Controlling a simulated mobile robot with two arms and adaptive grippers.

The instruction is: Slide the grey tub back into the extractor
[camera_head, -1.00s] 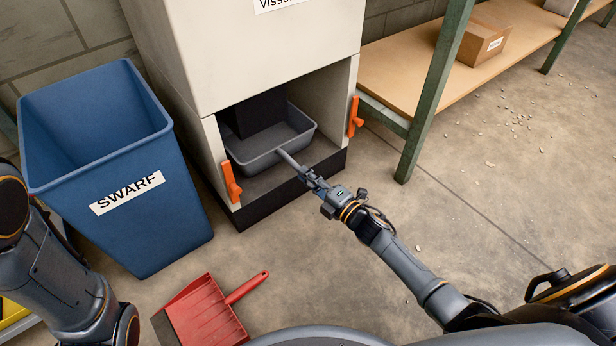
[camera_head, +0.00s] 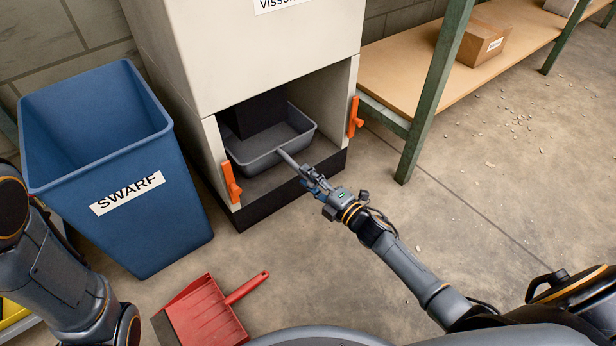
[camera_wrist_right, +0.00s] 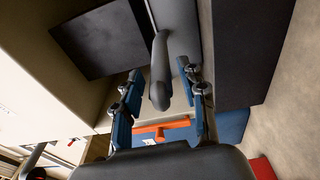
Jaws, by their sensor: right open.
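The grey tub (camera_head: 272,146) sits inside the lower opening of the pale extractor cabinet (camera_head: 270,50), with its handle (camera_head: 288,158) pointing out at the front. A dark block shape stands over the tub's back part and hides it. My right gripper (camera_head: 308,172) is at the outer end of the handle. In the right wrist view the handle (camera_wrist_right: 160,75) lies between the two open fingers (camera_wrist_right: 158,90), with a gap on each side. My left arm shows at the left edge of the head view, but its gripper is out of sight.
Orange latches (camera_head: 230,182) and (camera_head: 355,118) flank the opening. A blue SWARF bin (camera_head: 175,215) stands left of the cabinet. A red dustpan (camera_head: 203,315) lies on the floor in front. A shelf (camera_head: 400,68) with a cardboard box (camera_head: 482,40) stands right; the floor there has scattered chips.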

